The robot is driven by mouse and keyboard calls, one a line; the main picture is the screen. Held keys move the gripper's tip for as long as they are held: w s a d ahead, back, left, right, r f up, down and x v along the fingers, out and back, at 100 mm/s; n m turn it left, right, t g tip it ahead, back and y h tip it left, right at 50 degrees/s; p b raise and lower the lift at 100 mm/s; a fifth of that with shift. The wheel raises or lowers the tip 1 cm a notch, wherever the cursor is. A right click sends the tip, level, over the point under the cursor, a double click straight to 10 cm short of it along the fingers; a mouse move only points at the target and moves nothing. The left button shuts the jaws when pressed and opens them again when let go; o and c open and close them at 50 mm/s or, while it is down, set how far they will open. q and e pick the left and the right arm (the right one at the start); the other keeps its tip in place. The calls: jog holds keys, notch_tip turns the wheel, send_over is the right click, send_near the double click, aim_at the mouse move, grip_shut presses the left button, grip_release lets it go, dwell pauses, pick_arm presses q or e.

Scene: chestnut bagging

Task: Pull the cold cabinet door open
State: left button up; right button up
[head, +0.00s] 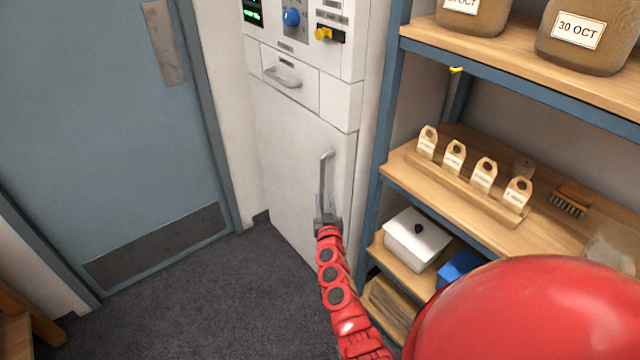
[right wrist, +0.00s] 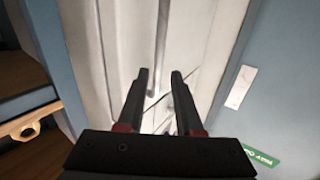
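The cold cabinet door (head: 298,165) is the tall white front panel below a drawer, and it looks shut. Its vertical metal handle (head: 325,168) is near the door's right edge in the head view. My right gripper (head: 325,203) is at the lower part of the handle. In the right wrist view, the right gripper's two dark fingers (right wrist: 159,75) are apart, and the grey handle bar (right wrist: 162,45) shows in line with the gap between them. I cannot tell whether the fingers touch it. My left gripper is not in view.
A small drawer (head: 283,78) and a control panel with a blue knob (head: 291,17) are above the door. A blue-framed shelf (head: 385,125) stands close on the right, with a white box (head: 415,240). A blue room door (head: 110,130) is left. Grey floor (head: 225,295) in front is clear.

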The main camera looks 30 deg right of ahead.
aim_at(322, 181)
jog(key=b+x, duration=0.3)
jog(key=x, duration=0.2)
jog(key=b+x, duration=0.3)
jog(key=x, duration=0.1)
jog(key=shift+w+d+f+b, duration=0.25)
jog(key=shift+w+b, duration=0.05)
jog(key=shift+b, duration=0.05)
jog(key=shift+w+d+r, duration=0.1)
jog(key=shift+w+d, duration=0.05)
jog(key=shift+w, duration=0.05)
jog(key=shift+r, duration=0.1)
grip_shut()
dwell(0.7)
